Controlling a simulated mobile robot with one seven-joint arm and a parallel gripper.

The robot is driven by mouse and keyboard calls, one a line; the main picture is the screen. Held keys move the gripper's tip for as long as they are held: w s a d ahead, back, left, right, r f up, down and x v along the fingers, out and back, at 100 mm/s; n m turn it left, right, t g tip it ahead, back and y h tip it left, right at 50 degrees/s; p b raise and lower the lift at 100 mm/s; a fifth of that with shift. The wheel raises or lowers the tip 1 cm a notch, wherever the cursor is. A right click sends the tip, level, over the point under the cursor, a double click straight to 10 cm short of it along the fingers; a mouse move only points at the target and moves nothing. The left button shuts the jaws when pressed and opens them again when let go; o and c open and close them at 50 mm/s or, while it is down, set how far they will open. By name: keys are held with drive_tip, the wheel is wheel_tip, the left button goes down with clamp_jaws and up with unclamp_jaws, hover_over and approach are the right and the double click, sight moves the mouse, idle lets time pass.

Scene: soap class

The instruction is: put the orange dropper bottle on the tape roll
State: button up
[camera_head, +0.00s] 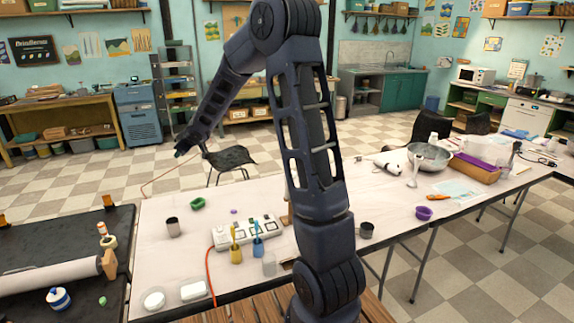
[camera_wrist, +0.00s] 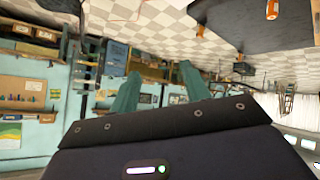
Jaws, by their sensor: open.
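A small orange and white bottle (camera_head: 102,229), which looks like the orange dropper bottle, stands on the dark mat table at the left in the head view. An orange bottle also shows at the top of the wrist view (camera_wrist: 272,10). A beige ring, likely the tape roll (camera_head: 109,242), is right beside it, nearer the camera; I cannot tell whether they touch. My gripper (camera_head: 180,152) is raised beyond the white table, up and right of the bottle and well apart from it. Its teal fingers (camera_wrist: 158,92) are spread, with nothing visible between them.
A large pale roll (camera_head: 50,278) and a blue and white container (camera_head: 58,299) share the dark table. A metal cup (camera_head: 173,228), green bowl (camera_head: 197,203) and power strip (camera_head: 240,230) with yellow and blue items stand on the white table. A chair (camera_head: 229,159) is behind.

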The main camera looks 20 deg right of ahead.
drive_tip(key=s+d+r+m+h, duration=0.2)
drive_tip(key=s+d+r, duration=0.2)
drive_tip(key=s+d, duration=0.25)
drive_tip(key=s+d+r+m+g+h, duration=0.1)
drive_tip(key=s+d+r+m+h, duration=0.15)
drive_tip(key=s+d, duration=0.4)
drive_tip(key=s+d+r+m+h, duration=0.1)
drive_tip(key=s+d+r, duration=0.35)
drive_tip(key=d, duration=0.25)
drive_tip(key=s+d+f+m+g, duration=0.1)
drive_tip(key=s+d+m, duration=0.1)
drive_tip(key=s, duration=1.1)
drive_tip(key=s+d+f+m+g, duration=0.1)
drive_tip(key=s+d+m+g, duration=0.1)
drive_tip(key=s, duration=1.2)
drive_tip(key=shift+s+d+g+y, duration=0.2)
drive_tip(key=shift+d+g+y, duration=0.15)
drive_tip(key=shift+d, duration=0.55)
drive_tip(key=shift+m, duration=0.25)
